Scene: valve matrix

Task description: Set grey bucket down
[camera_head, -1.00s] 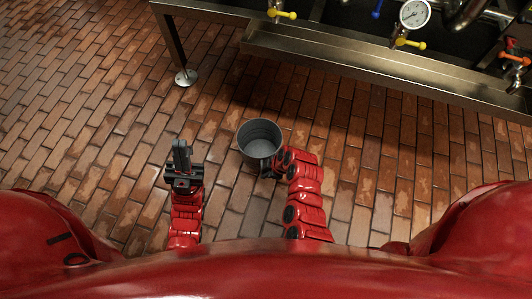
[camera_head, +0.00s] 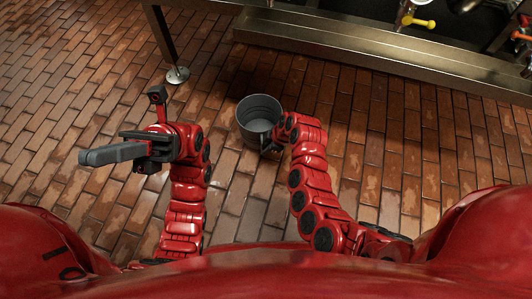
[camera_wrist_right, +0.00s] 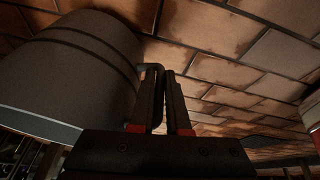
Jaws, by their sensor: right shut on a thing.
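The grey bucket (camera_head: 259,117) is upright with its open top facing up and looks empty. It is in the middle of the head view, over the brick floor; I cannot tell whether its base touches the floor. My right gripper (camera_head: 274,140) is at the bucket's right side. In the right wrist view the gripper (camera_wrist_right: 162,100) is shut on the bucket's handle, with the bucket's side wall (camera_wrist_right: 75,65) at the left. My left gripper (camera_head: 115,153) points left, away from the bucket, and holds nothing visible; its fingers appear together.
A metal bench (camera_head: 350,58) with valves runs along the back, with a yellow valve handle (camera_head: 418,21) above it. A bench leg ends in a round foot (camera_head: 177,75) behind and left of the bucket. The brick floor (camera_head: 65,130) is clear around the bucket.

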